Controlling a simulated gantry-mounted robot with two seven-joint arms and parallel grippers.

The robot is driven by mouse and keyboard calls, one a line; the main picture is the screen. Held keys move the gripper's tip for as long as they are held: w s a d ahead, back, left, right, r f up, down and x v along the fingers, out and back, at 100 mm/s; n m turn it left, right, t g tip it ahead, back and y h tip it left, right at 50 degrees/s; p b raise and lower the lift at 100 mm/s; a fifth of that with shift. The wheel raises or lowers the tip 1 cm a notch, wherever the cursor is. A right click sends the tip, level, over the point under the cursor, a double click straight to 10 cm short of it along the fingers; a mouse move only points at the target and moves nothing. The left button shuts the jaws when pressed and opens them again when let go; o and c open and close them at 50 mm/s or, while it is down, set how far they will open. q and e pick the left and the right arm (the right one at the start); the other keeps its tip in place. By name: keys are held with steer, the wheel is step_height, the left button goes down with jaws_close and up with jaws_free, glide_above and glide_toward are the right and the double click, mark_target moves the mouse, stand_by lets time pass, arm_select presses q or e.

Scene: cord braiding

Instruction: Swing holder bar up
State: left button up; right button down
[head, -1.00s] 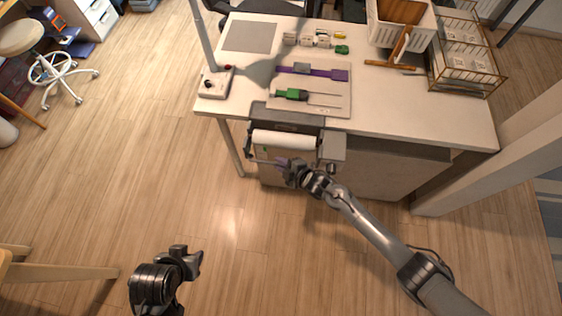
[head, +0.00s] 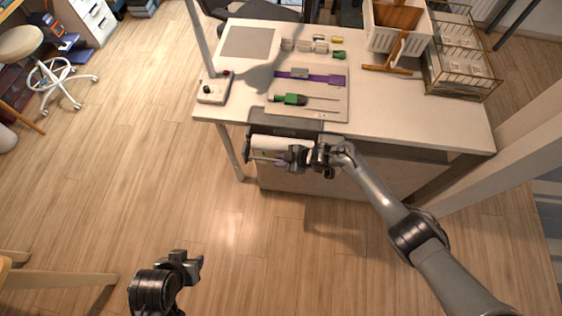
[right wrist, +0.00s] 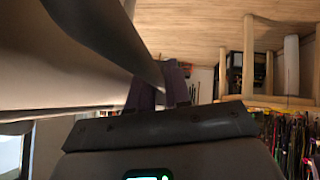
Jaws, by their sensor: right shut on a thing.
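The roll holder is fixed at the front edge of the table, with a white roll (head: 268,142) in it. The thin holder bar (head: 262,159) runs along the roll's front side. My right gripper (head: 284,161) is in front of the roll's right part and is shut on the holder bar. In the right wrist view a dark bar-like shape (right wrist: 110,35) reaches the purple fingertips (right wrist: 160,88); the exact contact is dim. My left gripper (head: 194,264) is low over the floor, away from the table; its jaw gap is unclear.
On the table (head: 420,120) lie a board with a green-handled tool (head: 290,99), a purple strap (head: 325,79) and small blocks. A control box (head: 213,90) stands at the left edge, a white crate (head: 385,38) and wire rack at the back right. The floor in front is clear.

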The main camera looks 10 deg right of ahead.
steer(key=shift+f, duration=0.1)
steer(key=c, duration=1.2)
jaws_free()
steer(key=shift+s+d+r, duration=0.1)
steer(key=shift+d+r, duration=0.05)
steer(key=shift+r, duration=0.15)
steer(key=p+v, duration=0.3)
steer(key=v, duration=0.7)
